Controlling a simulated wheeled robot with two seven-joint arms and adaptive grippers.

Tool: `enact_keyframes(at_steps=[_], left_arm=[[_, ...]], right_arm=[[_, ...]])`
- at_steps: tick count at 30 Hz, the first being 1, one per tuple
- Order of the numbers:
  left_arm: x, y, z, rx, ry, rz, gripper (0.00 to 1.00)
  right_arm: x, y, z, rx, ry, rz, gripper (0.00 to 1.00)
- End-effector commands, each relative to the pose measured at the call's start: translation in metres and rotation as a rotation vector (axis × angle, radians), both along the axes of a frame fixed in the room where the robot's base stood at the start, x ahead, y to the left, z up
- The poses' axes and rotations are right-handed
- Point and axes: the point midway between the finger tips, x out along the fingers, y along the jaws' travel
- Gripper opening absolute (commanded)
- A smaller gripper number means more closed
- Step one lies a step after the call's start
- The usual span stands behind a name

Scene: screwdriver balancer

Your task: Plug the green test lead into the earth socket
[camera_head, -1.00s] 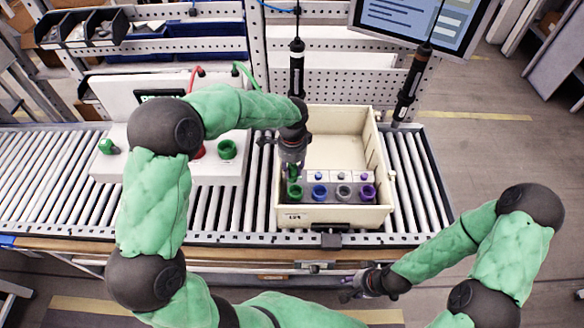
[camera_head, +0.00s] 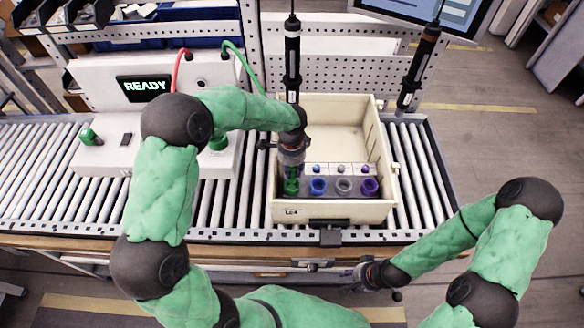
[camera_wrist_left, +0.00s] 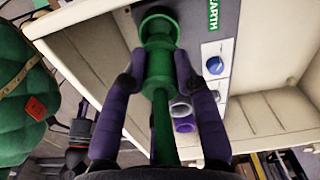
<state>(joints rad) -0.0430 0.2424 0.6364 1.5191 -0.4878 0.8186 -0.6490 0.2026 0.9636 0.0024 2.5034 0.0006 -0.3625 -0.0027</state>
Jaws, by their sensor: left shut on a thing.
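My left gripper (camera_head: 291,178) is shut on the green test lead (camera_wrist_left: 160,72), whose plug shows between the two purple fingers in the left wrist view. The plug's far end is at the green earth socket (camera_wrist_left: 158,22), beside the EARTH label (camera_wrist_left: 213,13). I cannot tell how deep it sits in the socket. The head view shows the gripper directly over this socket, at the left end of the socket row. My right gripper (camera_head: 362,276) is low and away from the box; its finger opening is unclear.
Blue (camera_head: 317,186), grey (camera_head: 344,187) and purple (camera_head: 369,188) sockets stand to the right in the cream box (camera_head: 333,210). The tester (camera_head: 90,90) on the left reads READY. Two screwdrivers (camera_head: 292,62) (camera_head: 418,68) hang above. The box's rear is empty.

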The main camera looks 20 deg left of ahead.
Motion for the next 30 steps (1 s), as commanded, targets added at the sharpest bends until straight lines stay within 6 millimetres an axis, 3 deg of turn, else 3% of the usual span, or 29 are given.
enact_keyframes(at_steps=[5,30], left_arm=[[0.0003,0.0001,-0.0117,0.001,-0.001,0.0,0.0],[-0.0007,0.0002,-0.0118,0.0,0.0,0.0,0.0]], right_arm=[[0.0,0.0,-0.0092,0.0,0.0,0.0,0.4],[0.0,0.0,-0.0072,0.0,0.0,0.0,0.4]])
